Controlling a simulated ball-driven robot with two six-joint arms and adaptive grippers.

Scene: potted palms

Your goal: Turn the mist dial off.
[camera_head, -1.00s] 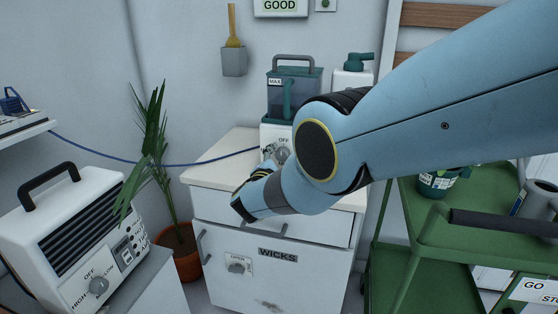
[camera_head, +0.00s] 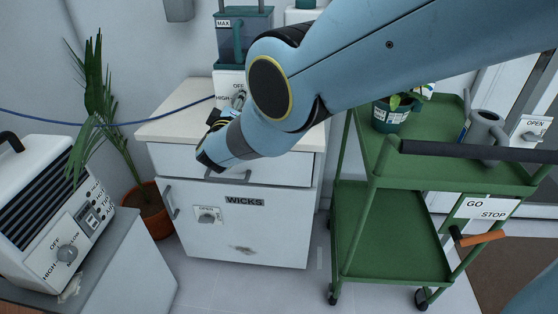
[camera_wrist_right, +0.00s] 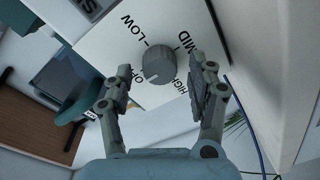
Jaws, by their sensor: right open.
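The mist dial (camera_wrist_right: 158,64) is a round grey knob on a white panel marked OFF, LOW, MID and HIGH. I cannot clearly tell which mark it points to. The panel belongs to the humidifier (camera_head: 243,38), which has a teal tank marked MAX and stands on the cabinet. In the head view the dial is partly hidden by my right arm. My right gripper (camera_wrist_right: 166,76) is open, its fingers on either side of the dial in the wrist view, apart from it. In the head view the right gripper (camera_head: 215,118) is at the humidifier's front. My left gripper is out of view.
A white cabinet (camera_head: 290,215) labelled WICKS bears the humidifier. A heater (camera_head: 38,205) with its own dial (camera_head: 67,253) stands at left, near a potted palm (camera_head: 152,215). A green cart (camera_head: 395,225) stands at right. A blue cord (camera_head: 130,123) runs to the humidifier.

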